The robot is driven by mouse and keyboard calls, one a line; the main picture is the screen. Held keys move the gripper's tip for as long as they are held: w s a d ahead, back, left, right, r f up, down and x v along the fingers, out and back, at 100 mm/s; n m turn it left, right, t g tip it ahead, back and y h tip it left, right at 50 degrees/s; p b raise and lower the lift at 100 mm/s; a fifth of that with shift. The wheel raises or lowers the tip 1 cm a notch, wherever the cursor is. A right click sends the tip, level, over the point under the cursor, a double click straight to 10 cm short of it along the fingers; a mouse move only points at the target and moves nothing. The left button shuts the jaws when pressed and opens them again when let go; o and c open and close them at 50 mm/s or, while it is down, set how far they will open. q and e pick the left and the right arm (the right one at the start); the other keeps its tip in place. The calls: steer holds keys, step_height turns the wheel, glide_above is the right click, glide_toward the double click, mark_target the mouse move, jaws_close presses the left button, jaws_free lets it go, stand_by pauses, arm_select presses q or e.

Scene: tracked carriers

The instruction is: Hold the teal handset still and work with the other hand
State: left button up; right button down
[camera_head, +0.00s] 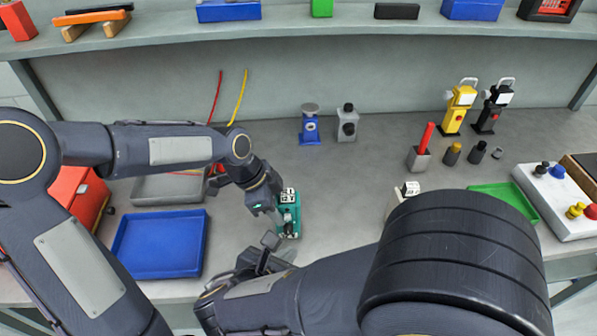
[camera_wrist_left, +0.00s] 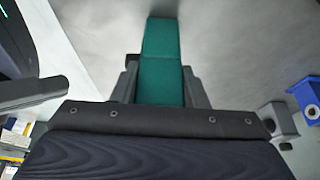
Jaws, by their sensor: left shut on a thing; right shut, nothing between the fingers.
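The teal handset (camera_head: 289,222) is upright or nearly so in the middle of the bench, with a dark and light face and a small white marked block at its top. My left gripper (camera_head: 274,205) is shut on it from its left side. In the left wrist view the handset's plain teal side (camera_wrist_left: 162,65) shows between the two fingers of my left gripper (camera_wrist_left: 162,88). My right gripper (camera_head: 269,243) is shut and empty, just below and left of the handset, apart from it as far as I can tell. Part of my right gripper shows in the left wrist view (camera_wrist_left: 32,91).
A blue tray (camera_head: 160,245) and a grey tray (camera_head: 166,188) lie to the left by a red box (camera_head: 78,195). Blue (camera_head: 310,126) and grey (camera_head: 347,124) fixtures stand behind. A green tray (camera_head: 505,198) and a white button panel (camera_head: 555,200) are right. Bench between is clear.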

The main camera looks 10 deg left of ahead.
arm_select(q)
steer(key=o, duration=1.2)
steer(key=shift+c, duration=0.2)
steer(key=shift+r, duration=0.1)
steer(key=v, duration=1.2)
arm_select(e)
steer(key=d+r+m+g+y, duration=0.15)
steer(key=d+m+g, duration=0.25)
steer(key=d+m, duration=0.6)
steer(key=d+r+m+g, duration=0.2)
steer(key=d+m+g, duration=0.2)
steer(key=d+m, duration=0.55)
arm_select(q)
steer(key=s+a+f+n+t, duration=0.1)
steer(key=s+n+t, duration=0.1)
steer(key=s+n, duration=0.6)
steer(key=s+a+f+n+t, duration=0.1)
steer(key=s+f+n+t, duration=0.1)
steer(key=s+n, duration=0.6)
steer(key=s, duration=0.2)
steer(key=shift+s+a+n+y, duration=0.2)
steer(key=shift+s+n+y, duration=0.1)
steer(key=shift+n, duration=0.1)
arm_select(e)
steer(key=s+d+r+m+t+y, duration=0.3)
steer(key=s+d+m+y, duration=0.2)
steer(key=m, duration=1)
steer(key=s+d, duration=0.3)
steer(key=d, duration=0.1)
steer(key=shift+d+r, duration=0.4)
